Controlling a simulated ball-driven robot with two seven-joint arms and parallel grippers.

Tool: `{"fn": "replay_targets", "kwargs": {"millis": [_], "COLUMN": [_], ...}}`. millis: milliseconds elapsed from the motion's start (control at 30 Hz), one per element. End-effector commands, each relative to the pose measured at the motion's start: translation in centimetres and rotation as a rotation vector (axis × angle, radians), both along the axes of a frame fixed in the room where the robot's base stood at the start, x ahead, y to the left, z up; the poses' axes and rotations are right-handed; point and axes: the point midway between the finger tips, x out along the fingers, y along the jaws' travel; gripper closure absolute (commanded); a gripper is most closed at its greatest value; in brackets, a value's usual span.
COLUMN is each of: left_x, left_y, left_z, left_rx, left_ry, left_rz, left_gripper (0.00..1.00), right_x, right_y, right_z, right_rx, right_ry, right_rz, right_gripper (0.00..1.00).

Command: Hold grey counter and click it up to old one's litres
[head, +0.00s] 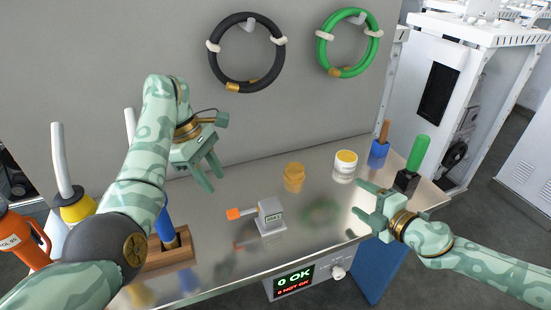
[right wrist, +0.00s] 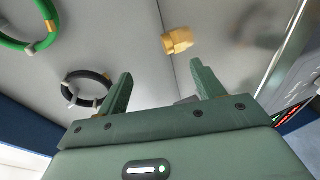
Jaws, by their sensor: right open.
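The grey counter (head: 270,216) stands upright on the steel bench, with an orange-tipped part (head: 234,213) sticking out to its left. Its small display is too small to read. My left gripper (head: 215,182) is open and empty above the bench, up and to the left of the counter, not touching it. My right gripper (head: 358,200) is open and empty over the bench's right part, well apart from the counter. Its two fingers also show spread in the right wrist view (right wrist: 162,88). I cannot make out a second counter.
A brass-coloured piece (head: 293,177), a white tub with yellow top (head: 345,167), a blue holder (head: 379,149) and a green-handled tool (head: 418,152) stand along the bench. A wooden block (head: 168,256) is at left. Black (head: 214,71) and green (head: 323,55) hoses hang behind.

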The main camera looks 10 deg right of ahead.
Motion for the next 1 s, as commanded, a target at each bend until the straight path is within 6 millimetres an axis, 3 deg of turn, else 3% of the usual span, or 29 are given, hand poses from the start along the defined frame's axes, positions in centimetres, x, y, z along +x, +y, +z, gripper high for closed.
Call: {"fn": "replay_targets", "kwargs": {"millis": [33, 200, 367, 467, 633, 800, 1000], "left_x": [0.0, 0.0, 0.0, 0.0, 0.0, 0.0, 0.0], "left_y": [0.0, 0.0, 0.0, 0.0, 0.0, 0.0, 0.0], "left_z": [0.0, 0.0, 0.0, 0.0, 0.0, 0.0, 0.0], "left_rx": [0.000, 0.000, 0.000, 0.000, 0.000, 0.000, 0.000], "left_ry": [0.000, 0.000, 0.000, 0.000, 0.000, 0.000, 0.000], "left_rz": [0.000, 0.000, 0.000, 0.000, 0.000, 0.000, 0.000], "left_gripper": [0.64, 0.64, 0.64, 0.64, 0.64, 0.64, 0.64], "right_x": [2.0, 7.7, 10.7, 11.4, 10.6, 8.2, 5.5], "right_y": [-0.7, -3.4, -3.0, -0.6, 6.4, 14.0, 19.3], "right_z": [0.8, 1.7, 0.7, 0.2, 1.2, 5.3, 10.2], "right_rx": [0.043, 0.176, 0.243, 0.237, 0.129, -0.082, -0.317], "right_ry": [-0.014, 0.045, 0.266, 0.462, 0.826, 1.113, 1.254], "right_rz": [-0.088, -0.434, -0.690, -0.767, -0.724, -0.496, -0.208], "right_gripper": [0.33, 0.33, 0.33, 0.33, 0.33, 0.33, 0.33]}}
